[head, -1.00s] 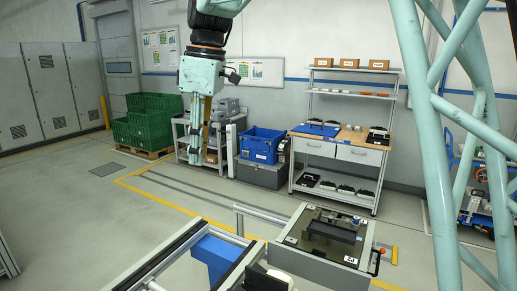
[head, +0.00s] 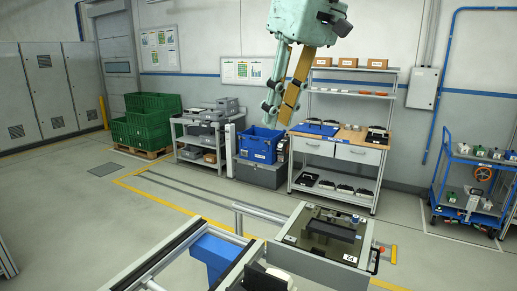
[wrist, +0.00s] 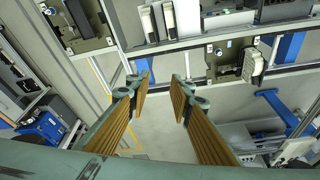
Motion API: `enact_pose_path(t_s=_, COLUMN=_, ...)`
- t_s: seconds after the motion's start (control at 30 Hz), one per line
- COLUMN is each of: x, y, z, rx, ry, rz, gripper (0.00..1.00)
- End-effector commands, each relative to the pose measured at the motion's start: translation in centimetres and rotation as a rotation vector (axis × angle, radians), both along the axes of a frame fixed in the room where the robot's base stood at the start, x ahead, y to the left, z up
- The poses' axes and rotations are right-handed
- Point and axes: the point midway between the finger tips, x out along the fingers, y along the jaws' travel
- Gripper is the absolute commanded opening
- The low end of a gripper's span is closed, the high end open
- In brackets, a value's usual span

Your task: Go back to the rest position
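My gripper (head: 277,114) hangs high in the upper middle of the head view, tilted, in front of the back wall and left of the shelf unit. Its two ribbed orange-brown fingers are apart with nothing between them. In the wrist view, the gripper (wrist: 160,88) shows a clear gap between its fingertips, with the floor and conveyor frames well beyond. It touches nothing that I can see.
A conveyor station with a dark fixture plate (head: 322,236) stands at the front centre. Behind are a workbench (head: 349,135), a blue crate (head: 260,145), green crates (head: 142,125) and a grey shelf cart (head: 203,140). A blue trolley (head: 470,185) stands right. Floor on the left is clear.

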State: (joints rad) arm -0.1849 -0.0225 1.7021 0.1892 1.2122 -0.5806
Motion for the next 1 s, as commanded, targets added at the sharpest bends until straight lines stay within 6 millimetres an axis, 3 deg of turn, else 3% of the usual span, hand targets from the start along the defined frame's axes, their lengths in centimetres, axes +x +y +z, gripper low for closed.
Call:
enact_pose_path(t_s=0.57, x=-10.4, y=-7.1, z=-6.7, rx=-0.011, ry=-0.005, rz=-0.253, gripper=0.20)
enact_pose_path(t_s=1.0, x=-18.6, y=-11.3, z=-13.4, rx=-0.015, ry=-0.014, rz=-0.434, gripper=0.20)
